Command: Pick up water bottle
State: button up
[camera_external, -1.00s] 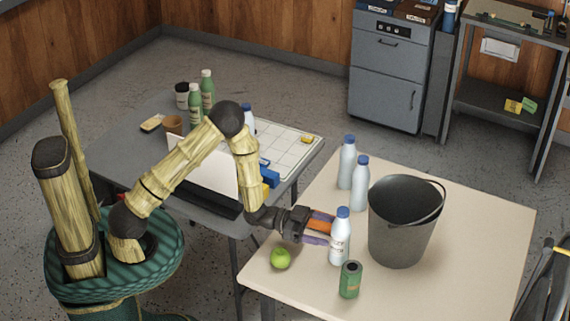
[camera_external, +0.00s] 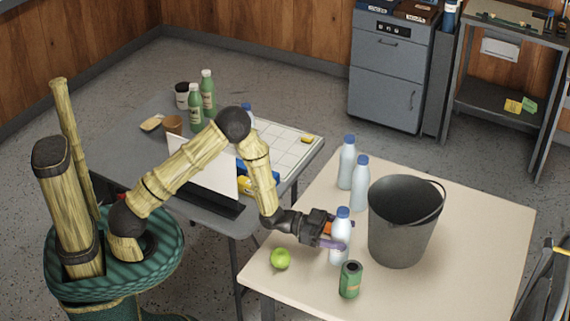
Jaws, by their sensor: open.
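A white water bottle with a blue cap (camera_external: 341,232) stands upright near the front middle of the beige table (camera_external: 470,220). My gripper (camera_external: 335,235) is open, with its fingers at the bottle's middle. One purple finger shows in front of the bottle; the other is partly hidden, so I cannot tell whether either touches it. Two more such bottles, one at the left (camera_external: 346,162) and one at the right (camera_external: 360,184), stand upright behind it.
A dark bucket (camera_external: 400,235) stands close to the right of the front bottle. A green apple (camera_external: 281,258) and a green can (camera_external: 350,280) are near the front edge. A grey table (camera_external: 115,165) with a laptop and green bottles is at the left.

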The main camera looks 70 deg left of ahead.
aim_at(343, 210)
jog(key=c, duration=1.4)
jog(key=shift+r, duration=0.2)
notch_tip(343, 210, up, 10)
jog(key=shift+f+p, duration=0.15)
jog(key=shift+p, duration=0.3)
